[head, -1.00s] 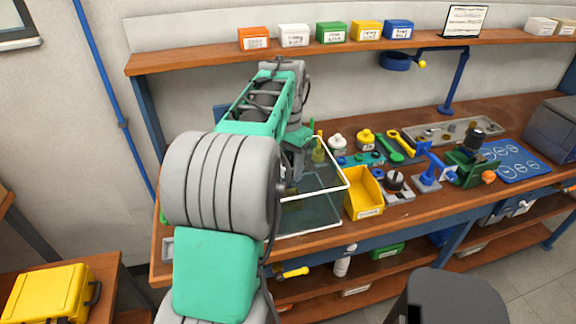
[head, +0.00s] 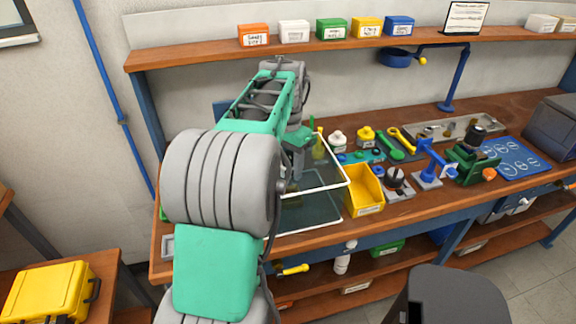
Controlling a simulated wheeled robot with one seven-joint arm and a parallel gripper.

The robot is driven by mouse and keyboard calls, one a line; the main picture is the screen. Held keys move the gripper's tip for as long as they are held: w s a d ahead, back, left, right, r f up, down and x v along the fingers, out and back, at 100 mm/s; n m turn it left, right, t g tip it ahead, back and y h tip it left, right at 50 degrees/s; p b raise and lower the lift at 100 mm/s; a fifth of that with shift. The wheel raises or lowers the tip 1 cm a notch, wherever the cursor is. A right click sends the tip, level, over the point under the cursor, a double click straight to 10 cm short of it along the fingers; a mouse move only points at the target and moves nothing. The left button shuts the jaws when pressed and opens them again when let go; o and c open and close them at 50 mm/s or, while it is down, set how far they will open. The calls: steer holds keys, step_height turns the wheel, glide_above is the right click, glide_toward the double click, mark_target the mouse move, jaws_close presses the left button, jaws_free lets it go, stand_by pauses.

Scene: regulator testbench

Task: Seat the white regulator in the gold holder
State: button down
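My gripper (head: 297,172) is small and partly hidden behind my arm's green and grey links. It points down at the clear white-rimmed case (head: 322,213) on the left part of the bench. I cannot see whether its fingers are open or hold anything. I cannot pick out the white regulator with certainty. A small white round-topped item (head: 337,138) stands behind the case, apart from my gripper. I cannot clearly identify the gold holder; a dim yellowish shape (head: 293,197) shows in the case, mostly hidden by my arm.
A yellow bin (head: 362,192) stands right of the case. Beyond it are a black-knobbed unit (head: 396,180), a blue stand (head: 429,168), a green fixture (head: 473,160) and a blue mat (head: 515,160). An overhead shelf (head: 340,48) holds small labelled boxes.

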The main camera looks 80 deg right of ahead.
mark_target(288, 185)
steer(key=shift+f+b, duration=1.4)
steer(key=shift+f, duration=2.2)
stand_by(3.1)
steer(key=c, duration=0.6)
jaws_free()
steer(key=shift+o, duration=0.5)
steer(key=shift+f, duration=0.1)
steer(key=o, duration=0.4)
